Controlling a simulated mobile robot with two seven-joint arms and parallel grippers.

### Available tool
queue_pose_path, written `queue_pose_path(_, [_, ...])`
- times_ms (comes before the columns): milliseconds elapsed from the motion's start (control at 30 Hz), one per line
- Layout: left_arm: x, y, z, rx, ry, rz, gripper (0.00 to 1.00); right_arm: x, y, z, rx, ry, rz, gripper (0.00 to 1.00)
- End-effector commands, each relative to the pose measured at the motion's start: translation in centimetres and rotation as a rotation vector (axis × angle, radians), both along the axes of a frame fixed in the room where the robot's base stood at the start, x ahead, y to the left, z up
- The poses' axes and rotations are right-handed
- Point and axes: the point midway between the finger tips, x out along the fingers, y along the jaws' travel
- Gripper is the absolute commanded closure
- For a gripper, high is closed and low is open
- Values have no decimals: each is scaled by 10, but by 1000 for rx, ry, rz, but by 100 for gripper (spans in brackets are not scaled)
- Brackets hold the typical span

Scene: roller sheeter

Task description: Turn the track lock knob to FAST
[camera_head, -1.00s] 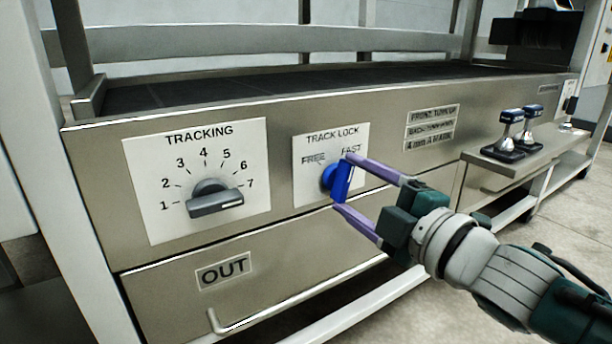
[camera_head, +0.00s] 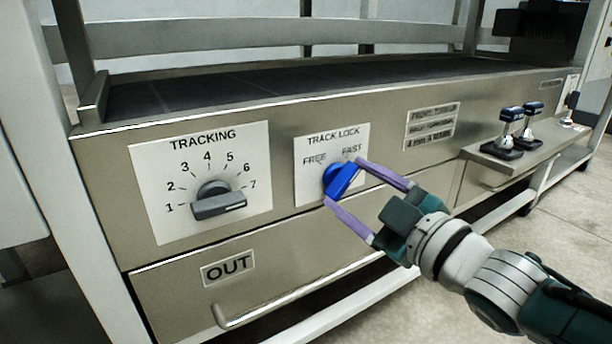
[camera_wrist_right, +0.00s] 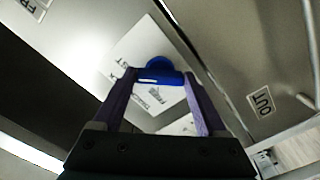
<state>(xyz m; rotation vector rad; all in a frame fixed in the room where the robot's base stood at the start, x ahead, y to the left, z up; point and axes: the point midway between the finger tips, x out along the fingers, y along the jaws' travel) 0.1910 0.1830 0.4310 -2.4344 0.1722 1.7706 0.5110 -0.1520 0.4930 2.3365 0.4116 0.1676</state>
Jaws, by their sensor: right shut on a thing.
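The blue track lock knob (camera_head: 341,180) sits on the white TRACK LOCK plate (camera_head: 308,186), below the words FREE and FAST. Its grip bar slants, with its upper end to the right, toward FAST. My right gripper (camera_head: 343,180) is shut on the knob, with one purple finger at the upper right end and the other at the lower left end. In the right wrist view, the knob (camera_wrist_right: 160,74) lies between the two fingers. My left gripper is not in view.
A grey TRACKING knob (camera_head: 217,203) is on a larger plate to the left. A drawer handle (camera_head: 223,315) and OUT label (camera_head: 228,268) are below. Two blue-topped levers (camera_head: 510,128) stand on a shelf to the right. The dark belt (camera_head: 270,85) runs behind the panel.

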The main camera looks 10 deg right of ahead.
Motion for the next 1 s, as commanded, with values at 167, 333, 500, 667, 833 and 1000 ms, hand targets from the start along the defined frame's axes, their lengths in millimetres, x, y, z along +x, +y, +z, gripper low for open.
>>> queue_pose_path(167, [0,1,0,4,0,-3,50,0,0,1,10,1,1,81])
queue_pose_path(333, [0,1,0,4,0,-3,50,0,0,1,11,1,0,81])
queue_pose_path(500, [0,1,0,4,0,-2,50,0,0,1,9,2,0,8])
queue_pose_path(667, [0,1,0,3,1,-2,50,0,0,0,7,1,0,0])
queue_pose_path(833, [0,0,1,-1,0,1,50,-1,0,1,6,2,0,0])
queue_pose_path(1000, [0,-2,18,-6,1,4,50,-20,-7,4,4,5,-1,0])
